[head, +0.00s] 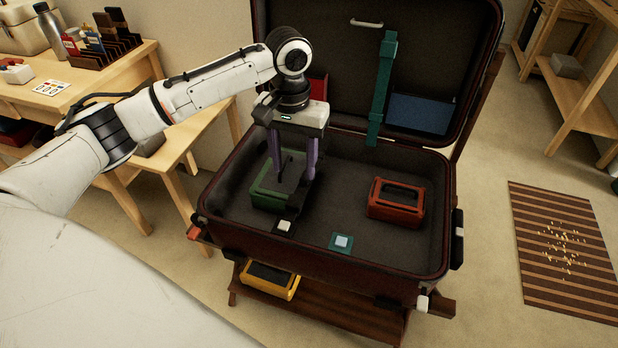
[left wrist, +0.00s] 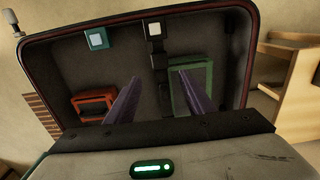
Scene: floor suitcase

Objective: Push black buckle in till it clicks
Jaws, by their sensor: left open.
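The open brown suitcase (head: 330,268) holds a black buckle piece with a white square (head: 284,226) near its front wall. A black strap (head: 292,205) runs back from there beside a green case (head: 266,194). The white square also shows in the left wrist view (left wrist: 155,29), with the dark strap below it. My left gripper (head: 295,178) is open, its two purple fingers pointing down over the strap area behind the buckle. In the left wrist view the fingers (left wrist: 160,98) are apart with nothing seen held between them. Whether they touch the strap cannot be told. My right gripper is out of view.
A teal buckle piece with a pale blue square (head: 341,242) lies right of the black one. A teal strap (head: 382,95) hangs from the raised lid. A red case (head: 395,201) sits at the right inside the suitcase. The suitcase floor between the cases is clear.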

